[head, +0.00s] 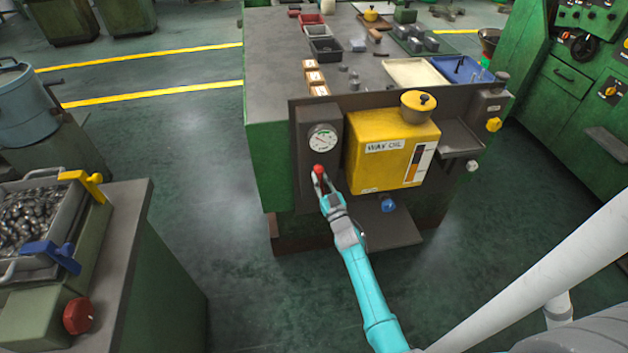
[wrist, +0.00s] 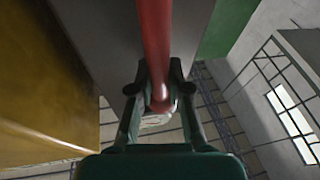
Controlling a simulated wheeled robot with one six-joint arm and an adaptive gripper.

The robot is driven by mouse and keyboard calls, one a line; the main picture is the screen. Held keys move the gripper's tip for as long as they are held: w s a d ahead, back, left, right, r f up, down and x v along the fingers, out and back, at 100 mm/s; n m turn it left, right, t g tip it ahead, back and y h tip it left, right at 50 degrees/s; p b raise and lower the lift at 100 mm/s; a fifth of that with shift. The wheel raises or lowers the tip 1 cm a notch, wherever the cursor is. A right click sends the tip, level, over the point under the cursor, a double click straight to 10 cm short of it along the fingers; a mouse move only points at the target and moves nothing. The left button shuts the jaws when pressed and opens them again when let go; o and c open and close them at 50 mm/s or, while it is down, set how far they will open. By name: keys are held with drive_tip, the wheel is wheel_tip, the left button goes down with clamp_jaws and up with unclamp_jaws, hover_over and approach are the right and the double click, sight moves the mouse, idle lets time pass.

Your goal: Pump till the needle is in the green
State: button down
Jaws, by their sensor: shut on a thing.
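The round gauge (head: 322,138) with a white face sits on a dark panel at the front of the green bench. Its needle and any green band are too small to read surely. A red pump handle (head: 319,169) is just below the gauge. My gripper (head: 321,188) is at this handle. In the wrist view, the red handle (wrist: 155,45) runs down between the fingers of my gripper (wrist: 158,95), which are shut on it. The yellow WAY OIL tank (head: 385,165) is right of the gauge; its yellow side fills the left of the wrist view (wrist: 45,90).
A small blue knob (head: 388,205) is under the tank, above a dark drip shelf (head: 392,232). A yellow knob (head: 494,125) and a small tray (head: 460,145) are to the right. A bin of metal parts (head: 30,218) stands at left. The floor between is clear.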

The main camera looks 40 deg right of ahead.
drive_tip(key=shift+s+d+m+h, duration=0.3)
drive_tip(key=shift+d+m+h, duration=0.15)
drive_tip(key=shift+m, duration=0.45)
drive_tip(key=c, duration=1.1)
unclamp_jaws()
drive_tip(key=shift+d, duration=0.1)
drive_tip(key=shift+s, duration=0.1)
drive_tip(key=v, duration=1.2)
